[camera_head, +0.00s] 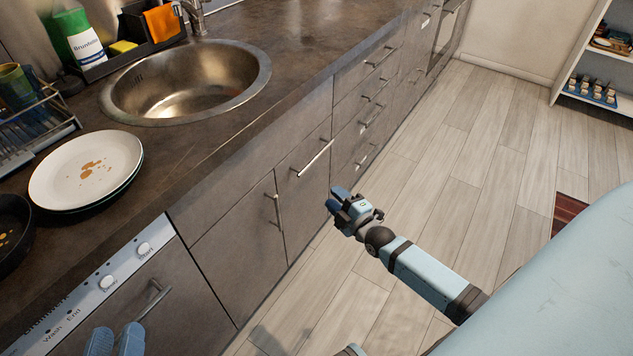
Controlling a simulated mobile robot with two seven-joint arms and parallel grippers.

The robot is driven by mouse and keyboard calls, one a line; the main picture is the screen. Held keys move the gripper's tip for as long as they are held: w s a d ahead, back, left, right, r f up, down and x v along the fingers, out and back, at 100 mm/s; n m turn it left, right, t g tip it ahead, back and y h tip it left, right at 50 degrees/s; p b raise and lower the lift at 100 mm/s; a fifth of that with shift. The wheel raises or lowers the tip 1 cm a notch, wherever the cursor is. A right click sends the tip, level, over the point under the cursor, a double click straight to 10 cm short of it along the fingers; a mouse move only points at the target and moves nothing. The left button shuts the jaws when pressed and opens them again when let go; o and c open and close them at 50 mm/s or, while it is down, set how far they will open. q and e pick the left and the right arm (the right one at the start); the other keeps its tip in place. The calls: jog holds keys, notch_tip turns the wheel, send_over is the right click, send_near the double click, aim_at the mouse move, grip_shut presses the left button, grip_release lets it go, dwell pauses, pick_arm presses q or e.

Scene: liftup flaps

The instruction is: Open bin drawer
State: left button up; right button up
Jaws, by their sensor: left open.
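A tall dark drawer front (303,205) stands in the row under the counter, right of the sink, and is closed. It carries a long horizontal handle (313,159) near its top; no label shows that it is the bin drawer. My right gripper (335,203) is just to the right of and below that handle, apart from it, in front of the cabinets. Its blue fingertips overlap in this view, so their gap is unclear. My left gripper (115,343) is at the bottom edge in front of the dishwasher, open, its two blue fingers apart and empty.
A cabinet door with a vertical handle (277,210) and the dishwasher (170,300) with its bar handle are to the left. Several smaller drawers (365,100) are to the right. The counter holds a sink (188,80) and dirty plates (85,168).

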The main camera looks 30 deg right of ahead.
jog(key=n+t+h+b, duration=0.1)
jog(key=n+b, duration=0.1)
jog(key=b, duration=0.3)
send_near(317, 156)
jog(key=shift+t, duration=0.3)
jog(key=w+b, duration=0.1)
jog(key=w, duration=0.2)
jog(key=w+b, duration=0.2)
jog(key=w, duration=0.1)
jog(key=w+b, duration=0.2)
jog(key=w, duration=0.2)
jog(key=shift+a+r, duration=0.15)
jog(key=shift+r, duration=0.15)
pick_arm(q)
notch_tip(317, 156, down, 8)
jog(key=d+m+g+h, duration=0.1)
jog(key=shift+s+f+g, duration=0.2)
jog(key=shift+s+g, duration=0.15)
jog(key=shift+g, duration=0.05)
jog(key=shift+d, duration=0.1)
pick_arm(e)
jog(key=shift+s, duration=0.1)
grip_shut()
